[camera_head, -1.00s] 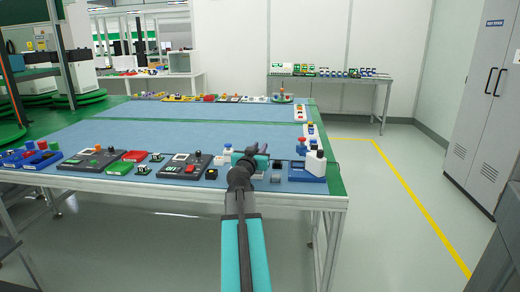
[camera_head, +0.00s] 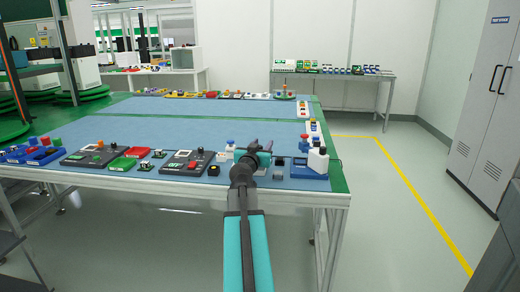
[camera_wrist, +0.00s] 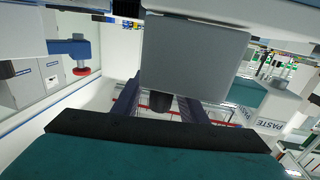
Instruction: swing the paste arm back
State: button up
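The paste station stands at the near right corner of the table, with a blue base (camera_head: 312,172) and a white bottle (camera_head: 318,161). In the wrist view the white bottle lettered PASTE (camera_wrist: 272,104) is at the right. A red-topped part (camera_head: 304,139) shows beside the bottle; I cannot tell whether it belongs to the paste arm. My gripper (camera_head: 261,147) is left of the station, above the table's near edge. Its dark fingers (camera_wrist: 162,108) stand apart in the wrist view. A grey block (camera_wrist: 193,58) hides their tips. I see nothing clearly held.
Dark panels with buttons (camera_head: 187,163) and red and green trays line the near edge. The blue table middle (camera_head: 200,128) is clear. A grey cabinet (camera_head: 485,120) stands at the right, with open floor between.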

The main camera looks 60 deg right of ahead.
jog(key=shift+a, duration=0.1)
jog(key=shift+v, duration=2.8)
jog(key=shift+a+f+b, duration=0.1)
jog(key=shift+b, duration=0.4)
jog(key=b+v, duration=0.2)
jog(key=b, duration=0.3)
jog(key=shift+a, duration=0.3)
jog(key=b, duration=0.2)
jog(key=shift+s+a+b, duration=0.2)
jog(key=shift+a+b, duration=0.1)
jog(key=shift+a, duration=0.05)
jog(key=shift+a+b, duration=0.2)
jog(key=shift+b, duration=0.4)
jog(key=shift+b+v, duration=2)
jog(key=shift+b, duration=1.15)
